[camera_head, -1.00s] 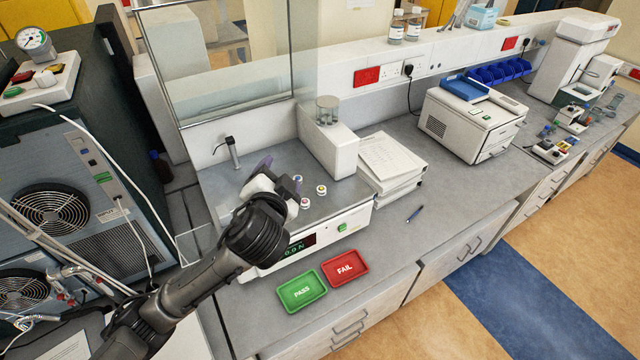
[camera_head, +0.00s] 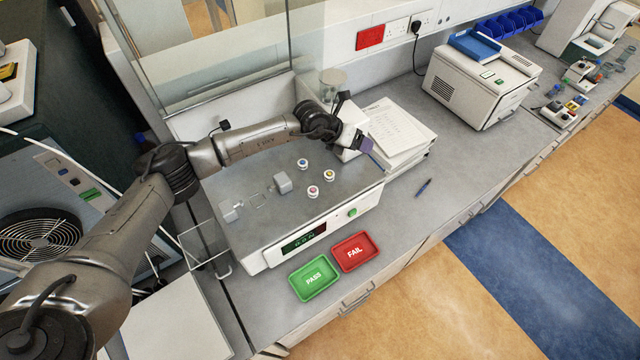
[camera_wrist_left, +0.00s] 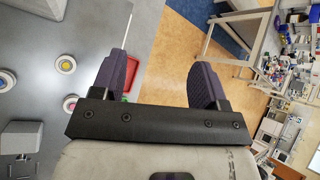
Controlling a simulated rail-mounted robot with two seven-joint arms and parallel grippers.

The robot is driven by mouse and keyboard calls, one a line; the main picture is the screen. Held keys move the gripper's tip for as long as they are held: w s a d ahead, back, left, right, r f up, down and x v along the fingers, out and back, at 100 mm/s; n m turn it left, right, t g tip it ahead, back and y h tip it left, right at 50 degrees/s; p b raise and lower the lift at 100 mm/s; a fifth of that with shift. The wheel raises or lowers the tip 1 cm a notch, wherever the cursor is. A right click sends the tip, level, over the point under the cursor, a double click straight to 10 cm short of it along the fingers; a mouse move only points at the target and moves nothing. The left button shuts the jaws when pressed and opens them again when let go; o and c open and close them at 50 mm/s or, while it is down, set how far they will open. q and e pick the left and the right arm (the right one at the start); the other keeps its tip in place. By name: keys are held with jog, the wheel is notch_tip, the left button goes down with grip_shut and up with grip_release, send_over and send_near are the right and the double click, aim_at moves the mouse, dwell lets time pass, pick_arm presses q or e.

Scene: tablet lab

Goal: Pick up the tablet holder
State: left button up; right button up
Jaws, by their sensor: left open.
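Three small round white holders sit on the grey top of the testing machine (camera_head: 235,190). They have a blue (camera_head: 302,164), a yellow (camera_head: 329,175) and a pink (camera_head: 313,191) centre. In the left wrist view, the blue (camera_wrist_left: 6,80), yellow (camera_wrist_left: 66,63) and pink (camera_wrist_left: 71,103) ones lie left of the fingers. I cannot tell which one the task names. My left gripper (camera_head: 362,143) is above the machine's right end, right of and apart from the holders. In the left wrist view its purple fingers (camera_wrist_left: 160,80) are wide apart with nothing between them.
Two grey blocks (camera_head: 283,183) (camera_head: 230,211) stand on the machine's top. Green PASS (camera_head: 314,278) and red FAIL (camera_head: 355,251) trays lie in front. A paper stack (camera_head: 395,130) stands right of the machine, near my gripper. A clear screen (camera_head: 225,60) rises behind.

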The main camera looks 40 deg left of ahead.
pick_arm(q)
jog(key=s+a+f+g+y, duration=0.3)
jog(key=a+f, duration=0.1)
jog(key=n+g+y+b, duration=0.2)
jog(key=g+y+b, duration=0.1)
jog(key=g+b, duration=0.15)
send_over(313, 190)
jog(key=f, duration=1)
jog(key=shift+w+f, duration=0.2)
jog(key=f+b, duration=0.3)
jog(key=f, duration=0.2)
jog(key=shift+s, duration=0.2)
jog(key=shift+r, duration=0.1)
jog(key=shift+a, duration=0.1)
jog(key=c, duration=1)
